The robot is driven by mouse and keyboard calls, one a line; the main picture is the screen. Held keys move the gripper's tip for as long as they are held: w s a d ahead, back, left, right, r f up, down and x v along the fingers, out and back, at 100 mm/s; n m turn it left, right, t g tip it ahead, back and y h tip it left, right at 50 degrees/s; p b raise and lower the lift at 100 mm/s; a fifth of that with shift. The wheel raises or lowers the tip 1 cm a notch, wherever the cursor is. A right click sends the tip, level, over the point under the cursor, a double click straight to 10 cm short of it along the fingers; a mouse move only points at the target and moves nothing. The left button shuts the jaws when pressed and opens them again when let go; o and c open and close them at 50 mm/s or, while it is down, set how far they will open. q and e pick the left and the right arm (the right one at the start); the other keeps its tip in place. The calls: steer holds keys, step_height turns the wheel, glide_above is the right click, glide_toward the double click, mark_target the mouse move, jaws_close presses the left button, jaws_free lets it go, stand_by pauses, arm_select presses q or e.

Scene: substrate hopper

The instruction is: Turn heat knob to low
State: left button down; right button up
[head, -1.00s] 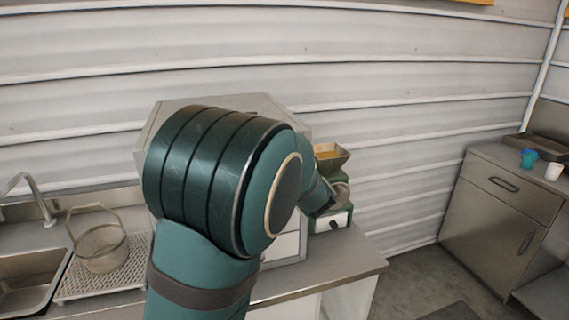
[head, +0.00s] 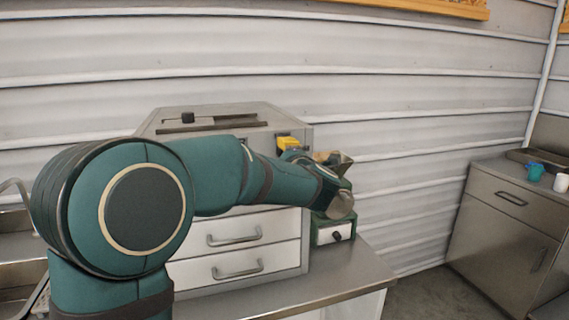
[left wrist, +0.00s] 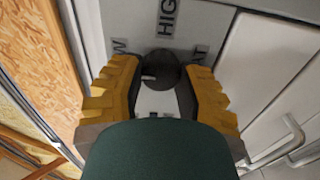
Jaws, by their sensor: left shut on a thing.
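The heat knob (left wrist: 160,70) is a round black knob on a grey panel in the left wrist view. A short pale mark shows on its left side. Around it are a "HIGH" label (left wrist: 168,18) above, a partly hidden label ending in "W" (left wrist: 120,46) at left and one ending in "AT" (left wrist: 201,54) at right. My left gripper (left wrist: 154,86) has its yellow fingers shut on the knob, one on each side. My right gripper is not in view.
The cabinet has white drawers with handles (head: 235,238) below my arm. A small green machine with a white drawer (head: 332,233) stands on the grey counter (head: 340,275) right of the cabinet. A blue cup (head: 535,171) and a white cup (head: 561,182) stand on the far-right cabinet.

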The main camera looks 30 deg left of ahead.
arm_select(q)
steer(key=shift+a+r+n, duration=0.1)
steer(key=shift+n, duration=0.3)
steer(key=c, duration=0.6)
jaws_free()
steer(key=shift+o, duration=0.2)
steer(key=v, duration=1.2)
